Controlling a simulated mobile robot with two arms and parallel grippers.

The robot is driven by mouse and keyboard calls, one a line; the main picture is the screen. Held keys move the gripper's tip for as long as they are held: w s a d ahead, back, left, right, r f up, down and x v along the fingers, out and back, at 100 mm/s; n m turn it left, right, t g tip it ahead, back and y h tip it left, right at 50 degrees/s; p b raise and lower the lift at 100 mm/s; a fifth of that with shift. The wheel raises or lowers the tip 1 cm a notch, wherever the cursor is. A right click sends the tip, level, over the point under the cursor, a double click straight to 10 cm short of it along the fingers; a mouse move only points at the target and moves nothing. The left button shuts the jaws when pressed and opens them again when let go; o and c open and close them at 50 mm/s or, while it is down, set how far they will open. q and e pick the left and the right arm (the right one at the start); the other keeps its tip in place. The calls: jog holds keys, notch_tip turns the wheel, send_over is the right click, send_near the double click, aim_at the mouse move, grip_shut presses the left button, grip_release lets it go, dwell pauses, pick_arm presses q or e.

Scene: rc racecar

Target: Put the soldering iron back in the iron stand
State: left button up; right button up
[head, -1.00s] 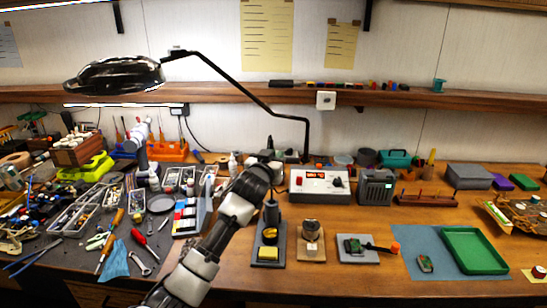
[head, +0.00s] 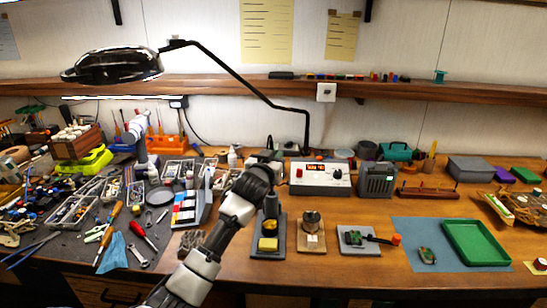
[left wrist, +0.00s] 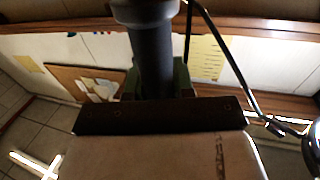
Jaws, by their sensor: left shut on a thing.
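The iron stand (head: 283,249) is a dark grey base at the front middle of the bench, with a yellow sponge (head: 267,244) in front and an upright dark holder (head: 271,205) behind. My left arm reaches in from the lower left, just left of the stand. My left gripper (head: 271,163) is above and behind the holder and partly hidden by its own wrist. In the left wrist view it is shut on a dark grey cylinder with a paler collar, which looks like the soldering iron's handle (left wrist: 152,55). The iron's tip is hidden. My right gripper is out of view.
A white soldering station (head: 320,178) is behind. Tools crowd the left. A lamp arm (head: 262,97) hangs over the bench.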

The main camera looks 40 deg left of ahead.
pick_arm(q)
jog(key=shift+f+b, duration=1)
jog(key=shift+f, duration=0.7)
jog(key=o, duration=1.3)
jog(key=shift+o, duration=0.2)
jog(key=shift+s+d+r+p, duration=0.1)
jog(key=shift+s+r+p, duration=0.1)
jog(key=shift+s+p, duration=0.2)
jog(key=s+d+r+p, duration=0.1)
jog(key=s+d+p, duration=0.1)
jog(key=s+p, duration=0.2)
jog(key=shift+s+r, duration=0.4)
jog(key=shift+s, duration=0.55)
